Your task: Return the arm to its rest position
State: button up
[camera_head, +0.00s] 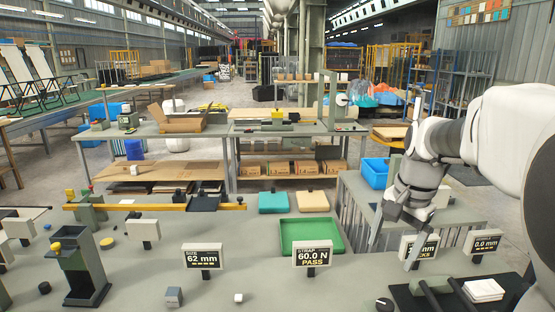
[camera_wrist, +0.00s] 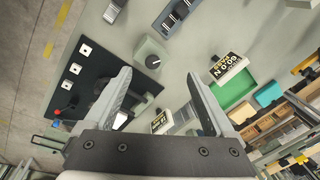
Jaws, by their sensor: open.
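My gripper (camera_head: 392,254) hangs from my arm at the right of the head view, over the right part of the grey bench (camera_head: 255,285), with its fingers pointing down. In the wrist view my gripper (camera_wrist: 158,76) has its two fingers spread wide, with nothing between them. My arm reaches in from the right edge, bent at the elbow. The fingers hide part of a small display (camera_head: 428,249). I cannot tell the exact height of the fingertips above the bench.
A display reading 60.0 N PASS (camera_head: 313,254) and a green tray (camera_head: 335,222) stand left of my gripper. A 0.0 mm display (camera_head: 486,241) and a dark fixture (camera_head: 440,298) are at the right. A knob box (camera_wrist: 152,56) shows beyond the fingers. The bench's front middle is fairly clear.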

jog(key=s+a+n+t, duration=0.2)
jog(key=s+a+n, duration=0.2)
jog(key=s, duration=0.5)
jog(key=s+a+n+t, duration=0.1)
jog(key=s+a+n, duration=0.4)
jog(key=s, duration=0.4)
jog(key=shift+s+n+t+h, duration=0.15)
jog(key=shift+n+t+h, duration=0.2)
jog(key=shift+n, duration=0.35)
